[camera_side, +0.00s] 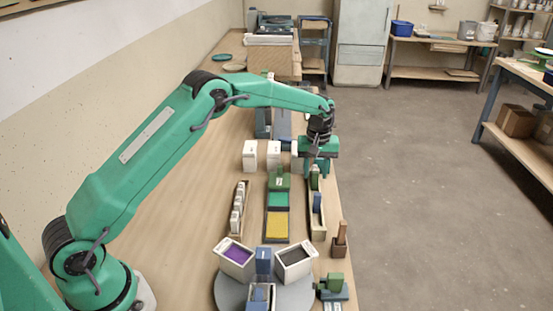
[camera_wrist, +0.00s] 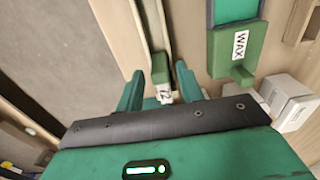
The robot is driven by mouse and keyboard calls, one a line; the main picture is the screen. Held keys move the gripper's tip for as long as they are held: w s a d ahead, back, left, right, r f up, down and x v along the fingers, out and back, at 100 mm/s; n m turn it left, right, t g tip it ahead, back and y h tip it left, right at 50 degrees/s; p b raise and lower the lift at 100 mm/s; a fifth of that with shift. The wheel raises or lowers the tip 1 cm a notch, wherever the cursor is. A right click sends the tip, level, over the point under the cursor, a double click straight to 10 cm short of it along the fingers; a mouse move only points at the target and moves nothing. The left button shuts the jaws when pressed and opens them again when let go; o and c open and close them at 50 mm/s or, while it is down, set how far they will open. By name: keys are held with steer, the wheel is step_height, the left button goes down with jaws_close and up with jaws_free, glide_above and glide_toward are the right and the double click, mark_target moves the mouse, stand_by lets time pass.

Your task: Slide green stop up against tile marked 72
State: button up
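The green stop (camera_wrist: 160,68) is a small dark green block in a narrow wooden rail (camera_wrist: 127,14). The white tile marked 72 (camera_wrist: 164,95) is just below it in the wrist view, partly hidden by my gripper body. I cannot tell whether stop and tile touch. My gripper (camera_wrist: 159,72) is open, with one finger on each side of the stop and a small gap showing beside it. In the side view my gripper (camera_side: 315,166) is low over the far end of the rail (camera_side: 318,233), with the green stop (camera_side: 315,183) in front of it.
A green block marked WAX (camera_wrist: 236,46) stands left of the rail in the side view, at the end of a tray with green and yellow pads (camera_side: 277,225). White boxes (camera_side: 250,155) stand behind. A rail of white tiles (camera_side: 237,212) lies farther left.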

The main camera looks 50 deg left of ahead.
steer(key=shift+r, duration=0.1)
steer(key=shift+r, duration=3.4)
